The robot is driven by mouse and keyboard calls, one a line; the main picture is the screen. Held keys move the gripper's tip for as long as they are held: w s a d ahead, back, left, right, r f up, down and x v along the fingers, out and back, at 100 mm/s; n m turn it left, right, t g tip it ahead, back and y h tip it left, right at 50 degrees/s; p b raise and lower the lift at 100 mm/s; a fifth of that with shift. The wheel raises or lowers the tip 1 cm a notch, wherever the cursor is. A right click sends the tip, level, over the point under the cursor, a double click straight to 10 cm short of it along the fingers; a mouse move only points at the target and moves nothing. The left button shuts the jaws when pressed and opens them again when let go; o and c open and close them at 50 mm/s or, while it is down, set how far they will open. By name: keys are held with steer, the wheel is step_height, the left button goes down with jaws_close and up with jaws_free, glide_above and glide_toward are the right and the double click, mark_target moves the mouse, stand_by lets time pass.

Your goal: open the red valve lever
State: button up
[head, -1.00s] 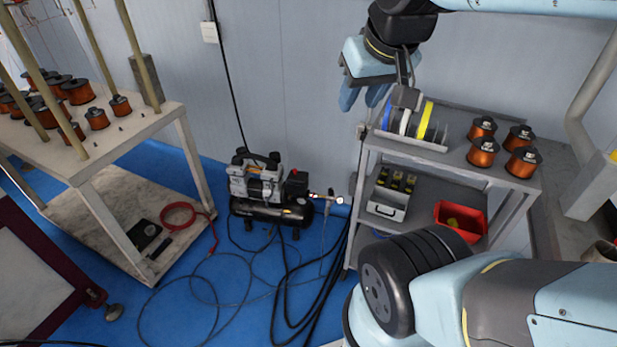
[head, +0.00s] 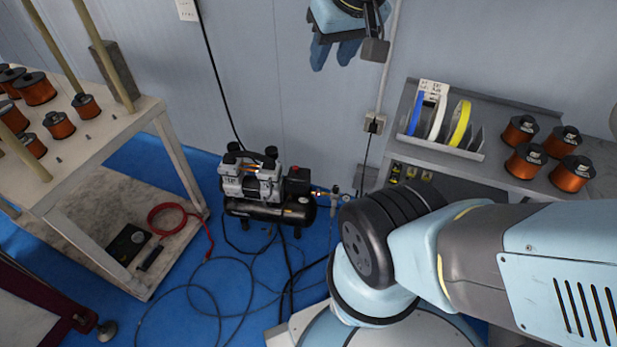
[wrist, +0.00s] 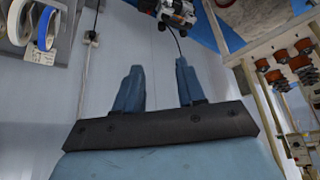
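The air compressor (head: 268,192) stands on the blue floor by the wall, with a red part (head: 298,172) on its right end. A brass fitting and small regulator (head: 335,193) stick out to its right. The red valve lever is too small to make out for sure there. My gripper (head: 333,54) hangs high in front of the wall, above and right of the compressor and well apart from it. In the wrist view my gripper (wrist: 158,68) is open, with its two blue fingers apart and nothing between them. The compressor (wrist: 175,10) shows cut off at the top edge there.
A shelf unit (head: 498,168) with tape rolls and copper coils stands at the right. A workbench (head: 95,145) with posts and coils is at the left. Hoses and a cable (head: 205,262) lie loose on the floor before the compressor.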

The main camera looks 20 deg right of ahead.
steer(key=w+d+f+m, duration=0.2)
steer(key=w+f, duration=0.6)
steer(key=w, duration=0.5)
steer(key=w+d+f+m, duration=0.1)
steer(key=w+f+m, duration=0.1)
steer(key=w+f, duration=0.85)
steer(key=m+g+h, duration=0.2)
steer(key=m, duration=0.1)
glide_above(317, 193)
steer(key=s+a, duration=0.4)
steer(key=s, duration=0.2)
step_height(317, 193, down, 50)
steer(key=x, duration=1.3)
steer(key=shift+w+d, duration=0.45)
steer(key=shift+w, duration=0.05)
